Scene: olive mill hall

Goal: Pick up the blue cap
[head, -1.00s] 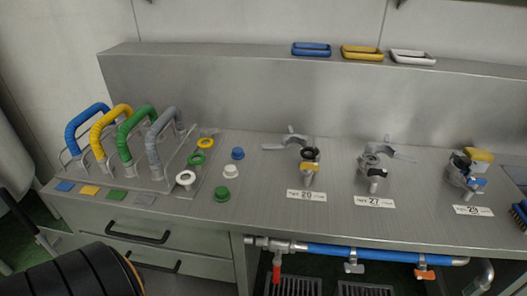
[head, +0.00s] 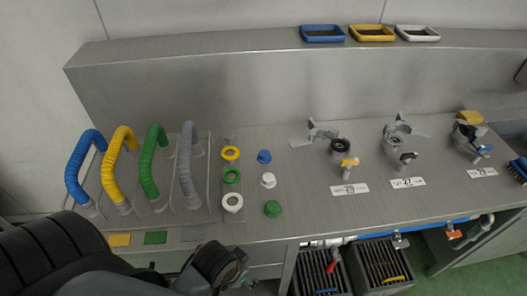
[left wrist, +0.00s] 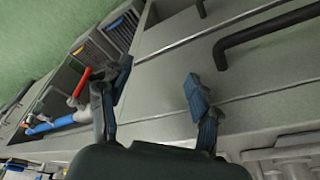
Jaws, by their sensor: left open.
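The blue cap (head: 264,156) stands on the steel worktop (head: 310,215), at the top of a short column of caps. A white cap (head: 268,180) and a green cap (head: 272,208) stand below it. My left gripper (head: 243,274) is low at the bench's front edge, well short of the blue cap. In the left wrist view my left gripper (left wrist: 158,85) has its two fingers apart with nothing between them, facing the drawer fronts. The blue cap is not visible in that view. My right gripper is not in view.
Yellow, green and white rings (head: 233,202) lie left of the caps. Beyond them stand hoses (head: 150,165) in a rack. Valve fittings (head: 340,146) with number cards are to the right. Coloured trays (head: 372,33) sit on the back ledge. A black drawer handle (left wrist: 262,34) projects near my gripper.

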